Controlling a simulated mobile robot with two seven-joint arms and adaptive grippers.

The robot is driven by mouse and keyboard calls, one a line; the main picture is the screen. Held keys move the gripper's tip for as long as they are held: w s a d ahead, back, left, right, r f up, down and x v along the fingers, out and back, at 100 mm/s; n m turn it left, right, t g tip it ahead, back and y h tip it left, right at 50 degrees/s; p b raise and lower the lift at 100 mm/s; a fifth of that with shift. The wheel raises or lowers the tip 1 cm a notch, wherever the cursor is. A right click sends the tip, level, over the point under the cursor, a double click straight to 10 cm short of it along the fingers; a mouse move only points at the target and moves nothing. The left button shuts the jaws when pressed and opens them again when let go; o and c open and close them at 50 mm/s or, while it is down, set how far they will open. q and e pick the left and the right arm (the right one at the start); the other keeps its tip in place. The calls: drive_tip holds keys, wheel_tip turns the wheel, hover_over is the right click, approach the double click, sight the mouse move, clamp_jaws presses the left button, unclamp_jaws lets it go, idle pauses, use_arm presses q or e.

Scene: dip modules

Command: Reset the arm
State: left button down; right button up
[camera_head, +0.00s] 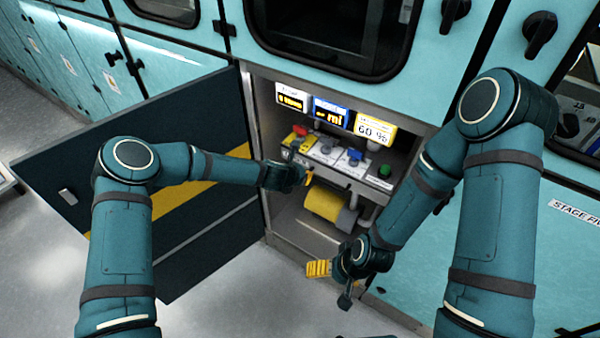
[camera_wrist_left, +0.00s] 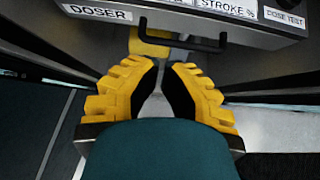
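My left arm reaches in from the left, and its gripper (camera_head: 303,177) is at the mouth of the open cabinet bay, in front of the dosing unit. In the left wrist view its two yellow ribbed fingers (camera_wrist_left: 164,66) stand apart with an empty gap between them. A dark handle bar (camera_wrist_left: 180,42) under the panel lies just beyond the tips, apart from them as far as I can tell. My right gripper (camera_head: 328,285) hangs low in front of the bay's right side. Its fingers look spread and nothing shows between them.
The dosing panel (camera_head: 333,160) carries red, blue and green controls below lit displays (camera_head: 375,130). A yellow cylinder (camera_head: 325,203) sits beneath it. The dark cabinet door (camera_head: 120,120) stands open on the left. The floor (camera_head: 230,285) in front is clear.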

use_arm(q)
drive_tip(key=s+a+f+m+g, duration=0.1)
drive_tip(key=s+a+m+g, duration=0.1)
drive_tip(key=s+a+m, duration=0.3)
drive_tip(key=s+a+m+g+y, duration=0.1)
drive_tip(key=s+a+m, duration=0.4)
drive_tip(key=s+m, duration=0.8)
drive_tip(key=s+a+f+m+g, duration=0.1)
drive_tip(key=s+a+m+g, duration=0.2)
drive_tip(key=s+m, duration=0.6)
drive_tip(key=s+a, duration=0.1)
drive_tip(key=s, duration=0.3)
drive_tip(key=shift+s+a+f+y, duration=0.3)
drive_tip(key=shift+s+a+y, duration=0.05)
drive_tip(key=shift+a+y, duration=0.05)
